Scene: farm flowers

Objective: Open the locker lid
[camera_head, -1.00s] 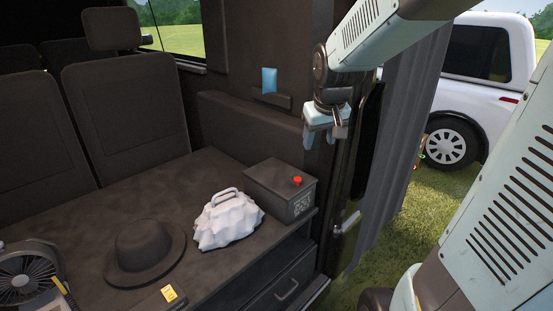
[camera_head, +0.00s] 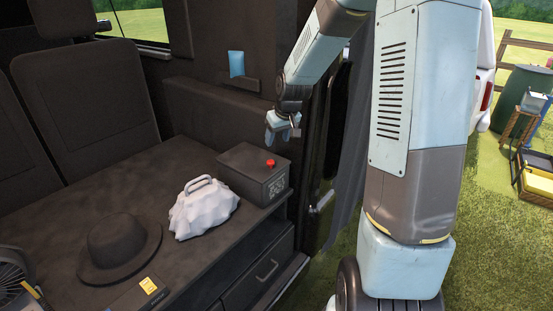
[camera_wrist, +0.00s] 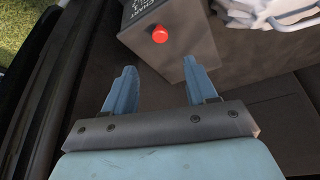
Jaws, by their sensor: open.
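My gripper (camera_head: 282,143) is open and empty, above and just behind the box's right side. In the wrist view the two fingers of my gripper (camera_wrist: 158,92) are apart, with the dark box (camera_wrist: 178,50) and its red knob (camera_wrist: 160,34) beyond them. The right finger overlaps the box's edge in the picture; I cannot tell whether it touches.
A dark hat (camera_head: 120,245) and a fan (camera_head: 10,280) are farther left on the counter (camera_head: 60,210). A drawer (camera_head: 262,272) is below. A dark wall panel (camera_head: 215,110) stands behind.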

